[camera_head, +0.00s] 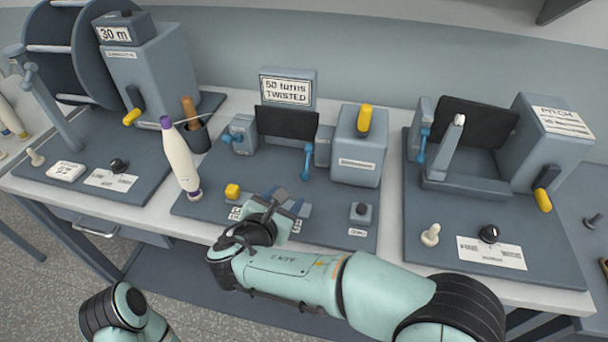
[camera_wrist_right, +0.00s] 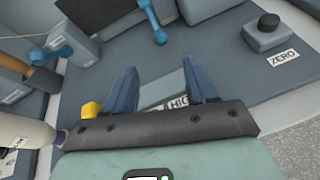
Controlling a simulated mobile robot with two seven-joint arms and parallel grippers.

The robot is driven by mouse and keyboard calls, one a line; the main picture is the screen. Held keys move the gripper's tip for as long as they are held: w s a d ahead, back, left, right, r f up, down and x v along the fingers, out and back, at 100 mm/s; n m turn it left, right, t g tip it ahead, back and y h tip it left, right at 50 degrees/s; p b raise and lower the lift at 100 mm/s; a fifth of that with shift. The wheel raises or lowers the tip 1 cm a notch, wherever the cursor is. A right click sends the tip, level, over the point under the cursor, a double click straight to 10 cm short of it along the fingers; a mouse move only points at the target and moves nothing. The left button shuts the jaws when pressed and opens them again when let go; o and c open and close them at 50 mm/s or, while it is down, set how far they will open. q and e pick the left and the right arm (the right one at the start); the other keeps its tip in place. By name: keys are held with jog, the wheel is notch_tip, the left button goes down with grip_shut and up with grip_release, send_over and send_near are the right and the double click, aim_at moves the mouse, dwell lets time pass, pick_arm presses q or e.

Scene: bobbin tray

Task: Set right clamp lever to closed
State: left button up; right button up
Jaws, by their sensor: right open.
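The right clamp lever (camera_head: 307,162) is a small blue bar with knobbed ends on the right clamp block of the middle station. In the head view it points down toward the front. In the right wrist view the lever (camera_wrist_right: 152,20) is at the top, beyond the fingertips and clear of them. My right gripper (camera_head: 283,200) is over the front of the middle station's base; in its wrist view the blue fingers (camera_wrist_right: 162,75) are spread with no object held between them. My left gripper is out of view; only part of that arm shows.
The left clamp has a similar blue lever (camera_head: 232,138). A yellow knob (camera_head: 232,191) and a labelled slide are beside and under my right gripper. A white bobbin (camera_head: 180,158) leans at left. A dark-knobbed box (camera_head: 360,213) labelled ZERO is to the right.

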aim_at(303, 178)
jog(key=x, duration=1.2)
jog(key=shift+f, duration=0.1)
jog(key=shift+s, duration=0.1)
grip_shut()
